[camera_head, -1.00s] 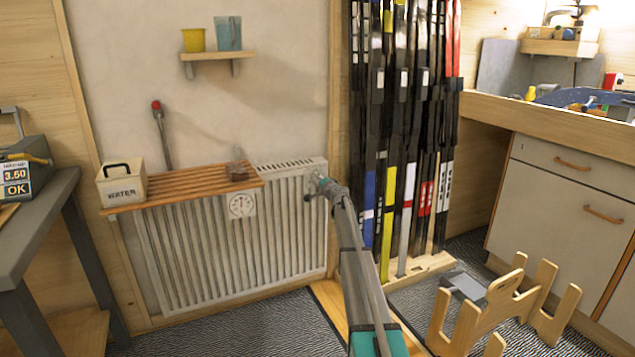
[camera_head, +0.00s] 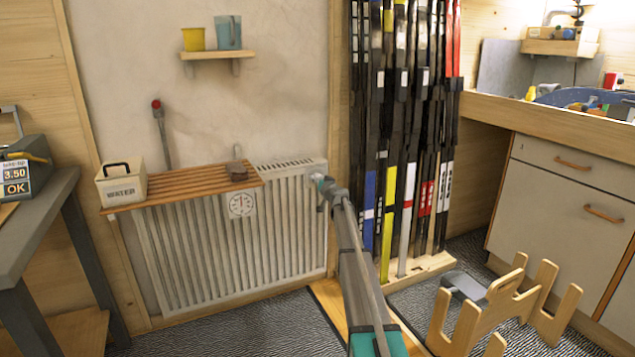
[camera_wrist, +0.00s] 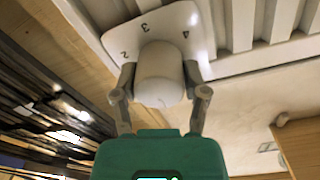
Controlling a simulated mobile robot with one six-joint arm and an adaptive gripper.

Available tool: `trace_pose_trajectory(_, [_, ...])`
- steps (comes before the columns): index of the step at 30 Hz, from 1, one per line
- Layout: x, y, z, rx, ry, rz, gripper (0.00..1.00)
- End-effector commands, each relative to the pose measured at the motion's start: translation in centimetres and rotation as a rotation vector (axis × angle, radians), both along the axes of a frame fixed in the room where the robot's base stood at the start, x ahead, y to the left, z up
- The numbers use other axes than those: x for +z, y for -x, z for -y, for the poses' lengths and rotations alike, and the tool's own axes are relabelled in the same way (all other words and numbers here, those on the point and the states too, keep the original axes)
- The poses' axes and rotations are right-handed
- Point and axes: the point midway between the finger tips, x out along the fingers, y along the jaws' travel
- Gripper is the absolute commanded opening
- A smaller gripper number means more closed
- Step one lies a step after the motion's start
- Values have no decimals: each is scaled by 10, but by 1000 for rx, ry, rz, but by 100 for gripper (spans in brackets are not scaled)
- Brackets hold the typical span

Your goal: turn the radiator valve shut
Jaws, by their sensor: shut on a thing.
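The radiator (camera_head: 240,235) is a white ribbed panel on the wall in the head view. Its valve is a white rounded knob (camera_wrist: 160,75) in front of a pale plate (camera_wrist: 125,38) marked with the numbers 2, 3 and 4 in the wrist view. My gripper (camera_wrist: 160,95) has a finger on each side of the knob and is shut on it. In the head view my gripper (camera_head: 322,186) is at the radiator's upper right corner, where my arm hides most of the knob.
A slatted wooden shelf (camera_head: 190,189) with a water box (camera_head: 122,186) sits over the radiator. Skis (camera_head: 405,130) stand close to the right of my arm. A wooden stand (camera_head: 500,310) is on the floor.

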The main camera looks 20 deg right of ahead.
Motion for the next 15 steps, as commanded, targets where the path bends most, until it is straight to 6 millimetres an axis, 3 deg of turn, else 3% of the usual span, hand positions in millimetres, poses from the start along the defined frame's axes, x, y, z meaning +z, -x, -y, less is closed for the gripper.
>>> trace_pose_trajectory(15, [0, -1, -2, 4, 147, 5, 10])
